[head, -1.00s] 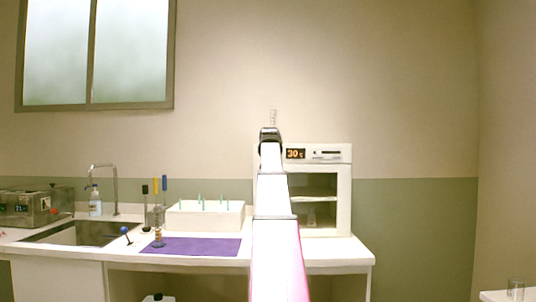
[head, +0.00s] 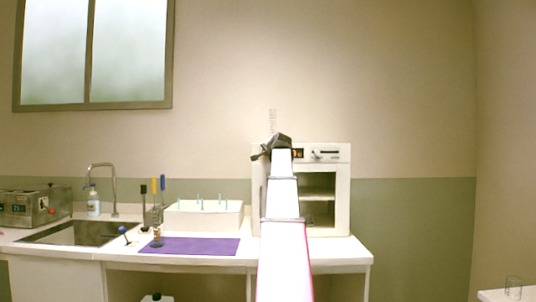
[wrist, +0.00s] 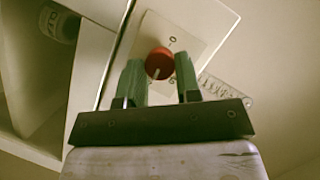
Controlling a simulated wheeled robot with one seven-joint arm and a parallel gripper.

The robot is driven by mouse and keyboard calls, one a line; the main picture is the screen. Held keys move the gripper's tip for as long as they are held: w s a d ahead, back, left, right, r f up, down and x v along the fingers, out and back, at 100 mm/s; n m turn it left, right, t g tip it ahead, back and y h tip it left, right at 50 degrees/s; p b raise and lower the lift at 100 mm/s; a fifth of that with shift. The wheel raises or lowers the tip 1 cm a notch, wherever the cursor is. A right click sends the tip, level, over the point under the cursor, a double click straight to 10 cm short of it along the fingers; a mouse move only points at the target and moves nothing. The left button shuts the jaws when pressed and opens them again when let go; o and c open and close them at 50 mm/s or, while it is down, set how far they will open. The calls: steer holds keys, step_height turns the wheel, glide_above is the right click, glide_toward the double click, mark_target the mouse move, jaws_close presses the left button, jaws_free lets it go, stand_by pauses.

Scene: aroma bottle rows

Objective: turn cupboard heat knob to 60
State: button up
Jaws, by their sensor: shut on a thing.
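The heat cupboard (head: 343,200) is a white box with a glass front on the right part of the bench. Its orange display (head: 297,153) is partly covered by my arm, so the number cannot be read. In the wrist view the red knob (wrist: 157,66) has a pale pointer line and sits on a light panel (wrist: 190,32) with small marks. My gripper (wrist: 159,70) has its two green fingers on either side of the knob and is shut on it. In the head view my gripper (head: 271,148) is at the cupboard's upper left front, hiding the knob.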

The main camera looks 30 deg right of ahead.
steer(key=shift+f+m, duration=0.15)
steer(key=shift+m, duration=0.25)
steer(key=o, duration=0.9)
steer(key=v, duration=1.1)
steer(key=shift+f, duration=0.15)
